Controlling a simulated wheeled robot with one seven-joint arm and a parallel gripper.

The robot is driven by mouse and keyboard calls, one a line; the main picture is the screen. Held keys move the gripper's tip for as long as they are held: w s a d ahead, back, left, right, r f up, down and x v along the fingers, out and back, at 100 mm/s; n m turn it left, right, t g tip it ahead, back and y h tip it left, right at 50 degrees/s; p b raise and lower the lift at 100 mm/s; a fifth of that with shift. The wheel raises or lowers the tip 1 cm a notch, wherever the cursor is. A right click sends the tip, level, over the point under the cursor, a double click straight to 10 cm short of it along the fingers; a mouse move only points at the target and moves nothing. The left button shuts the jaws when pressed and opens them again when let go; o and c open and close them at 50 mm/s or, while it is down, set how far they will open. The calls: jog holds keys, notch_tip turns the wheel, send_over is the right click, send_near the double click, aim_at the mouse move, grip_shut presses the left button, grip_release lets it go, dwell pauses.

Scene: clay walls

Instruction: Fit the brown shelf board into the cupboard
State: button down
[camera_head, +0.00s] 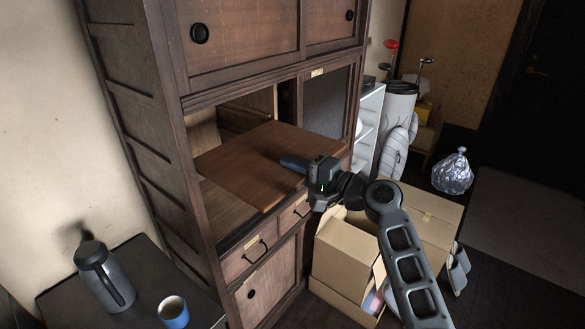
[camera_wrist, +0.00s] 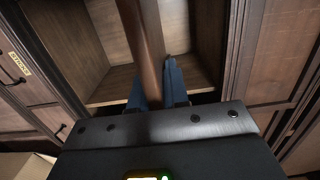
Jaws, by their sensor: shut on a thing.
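The brown shelf board (camera_head: 250,160) is held by its right end, with its far left part at the opening of the dark wooden cupboard (camera_head: 150,120). It is tilted in the head view, its near corner sticking out over the drawers. My gripper (camera_head: 296,164) is shut on the board's edge in front of the cupboard. In the wrist view the board (camera_wrist: 143,45) shows edge-on between the blue fingertips (camera_wrist: 158,90), with the open compartment (camera_wrist: 112,84) behind it. Whether the board touches the cupboard's sides or any supports inside cannot be told.
An open cardboard box (camera_head: 345,250) stands on the floor below my arm, close to the cupboard's front. A table with a grey jug (camera_head: 105,280) and a blue mug (camera_head: 173,312) is at lower left. A golf bag (camera_head: 398,105) stands right of the cupboard.

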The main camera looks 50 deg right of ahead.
aim_at(263, 153)
jog(key=shift+w+a+b, duration=0.15)
jog(key=shift+w+b, duration=0.35)
jog(key=shift+w, duration=3.95)
jog(key=shift+w+a+b, duration=0.15)
jog(key=shift+w+b, duration=1.25)
jog(key=shift+w, duration=3.2)
